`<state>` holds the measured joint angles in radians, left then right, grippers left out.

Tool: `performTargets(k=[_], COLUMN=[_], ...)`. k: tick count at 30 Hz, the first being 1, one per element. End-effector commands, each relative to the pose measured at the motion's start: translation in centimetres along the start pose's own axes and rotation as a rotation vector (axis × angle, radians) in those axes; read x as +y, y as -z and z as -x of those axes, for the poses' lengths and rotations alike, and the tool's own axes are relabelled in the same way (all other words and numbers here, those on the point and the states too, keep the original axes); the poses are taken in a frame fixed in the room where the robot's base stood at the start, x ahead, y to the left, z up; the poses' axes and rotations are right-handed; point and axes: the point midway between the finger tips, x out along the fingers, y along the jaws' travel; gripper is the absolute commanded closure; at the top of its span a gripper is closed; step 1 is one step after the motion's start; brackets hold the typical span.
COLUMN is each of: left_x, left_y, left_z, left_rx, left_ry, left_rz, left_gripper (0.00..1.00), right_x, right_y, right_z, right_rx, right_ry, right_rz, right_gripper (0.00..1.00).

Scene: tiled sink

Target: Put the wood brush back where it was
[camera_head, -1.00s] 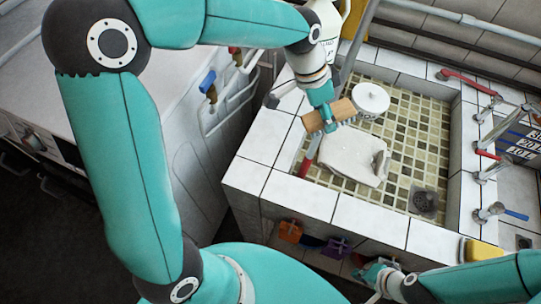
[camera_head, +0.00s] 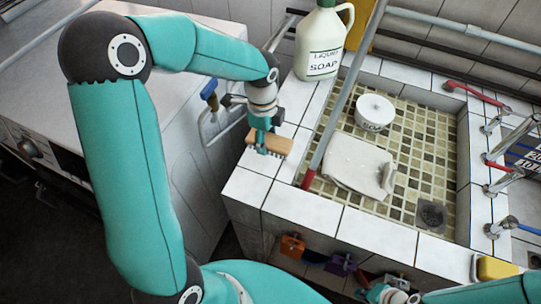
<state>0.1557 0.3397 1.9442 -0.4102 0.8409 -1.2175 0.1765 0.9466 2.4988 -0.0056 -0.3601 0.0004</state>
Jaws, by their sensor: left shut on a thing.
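The wood brush (camera_head: 280,145) is a light brown block with dark bristles along its underside. My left gripper (camera_head: 264,146) is shut on it, fingers pointing down. The brush is over the white tiled rim (camera_head: 253,188) at the left side of the sink. I cannot tell whether it touches the tiles. My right gripper (camera_head: 362,283) is low at the bottom, in front of the sink's front wall, and only partly visible; its jaws are too small to judge.
A liquid soap bottle (camera_head: 320,45) stands on the back left rim. A white cloth (camera_head: 355,166), a soap tub (camera_head: 375,112) and a drain (camera_head: 431,215) are in the basin. A red-ended pole (camera_head: 337,120) leans across the left rim. A yellow sponge (camera_head: 496,268) lies front right.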

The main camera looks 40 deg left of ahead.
Motion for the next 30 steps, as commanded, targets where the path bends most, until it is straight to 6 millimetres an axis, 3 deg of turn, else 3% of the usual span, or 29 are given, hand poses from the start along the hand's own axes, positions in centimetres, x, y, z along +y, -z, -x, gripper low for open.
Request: performTargets(k=[3,11,18,28,29,30], left_x=[0.1,0.0,0.0,-0.1,-0.1,-0.1], left_y=[-0.1,-0.2,-0.3,-0.3,-0.3,-0.2], left_z=[-2.2,-4.3,-7.4,-7.9,-7.8,-7.8], left_rx=[0.000,0.000,0.001,0.001,0.001,0.001], left_ry=[-0.003,0.000,-0.002,0.001,0.001,0.001], left_rz=[0.000,0.001,0.001,0.000,0.000,0.000], left_gripper=[0.91,0.91,0.91,0.91,0.42,0.36], right_x=[-0.1,-0.1,-0.1,-0.1,-0.1,-0.1], right_y=[0.0,0.0,0.0,0.0,0.0,0.0], right_z=[0.2,0.2,0.3,0.2,0.3,0.3], right_rx=[0.000,0.000,0.000,0.000,0.000,0.000], right_ry=[0.000,0.000,0.000,0.000,0.000,0.000], right_rz=[0.000,0.000,0.000,0.000,0.000,0.000], right_gripper=[1.00,1.00,1.00,1.00,1.00,1.00])
